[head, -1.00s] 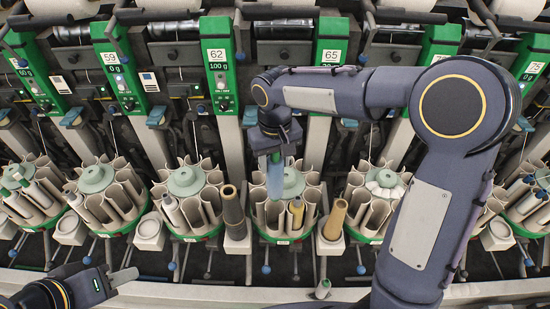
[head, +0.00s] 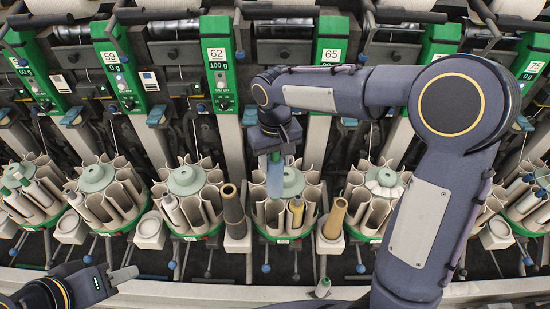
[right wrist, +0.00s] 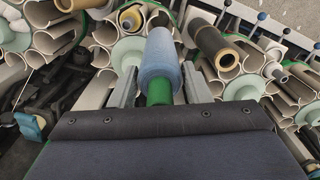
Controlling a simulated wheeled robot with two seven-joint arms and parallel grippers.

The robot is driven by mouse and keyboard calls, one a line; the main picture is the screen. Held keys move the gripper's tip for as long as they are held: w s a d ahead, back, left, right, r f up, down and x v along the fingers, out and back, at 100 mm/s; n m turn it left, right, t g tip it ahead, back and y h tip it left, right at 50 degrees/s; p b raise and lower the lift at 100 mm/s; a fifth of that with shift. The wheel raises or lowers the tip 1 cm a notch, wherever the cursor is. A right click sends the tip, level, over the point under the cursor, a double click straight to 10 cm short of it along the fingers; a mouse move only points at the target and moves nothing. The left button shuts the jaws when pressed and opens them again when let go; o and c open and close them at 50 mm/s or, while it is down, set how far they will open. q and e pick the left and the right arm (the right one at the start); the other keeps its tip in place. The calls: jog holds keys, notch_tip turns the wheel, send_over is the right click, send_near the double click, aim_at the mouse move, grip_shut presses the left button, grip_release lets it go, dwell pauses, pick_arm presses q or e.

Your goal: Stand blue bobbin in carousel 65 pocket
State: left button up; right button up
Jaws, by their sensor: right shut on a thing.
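The blue bobbin (head: 274,178), light blue yarn on a green tube, is upright over the front part of the carousel under the 65 sign (head: 290,182). My right gripper (head: 274,153) is above it and shut on it. In the right wrist view the bobbin (right wrist: 160,62) sits between the two grey fingers, with its green tube end nearest the palm. The carousel's pale green hub (right wrist: 130,52) shows beside it. I cannot tell how far the bobbin's lower end is inside a pocket. My left gripper (head: 124,276) is low at the left, away from the carousels; its opening is unclear.
A yellow bobbin (head: 296,207) stands in a front pocket of the same carousel. A dark tube (head: 232,207) and a tan tube (head: 335,217) stand on either side of it. Neighbouring carousels (head: 187,182) are close by. A rail (head: 200,294) runs along the front.

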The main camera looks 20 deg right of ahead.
aim_at(275, 183)
jog(key=shift+f+b, duration=1.7)
jog(key=shift+f, duration=0.75)
jog(key=shift+f+b, duration=1.65)
jog(key=shift+f, duration=0.55)
jog(key=shift+f+b, duration=1.65)
jog(key=shift+f, duration=0.55)
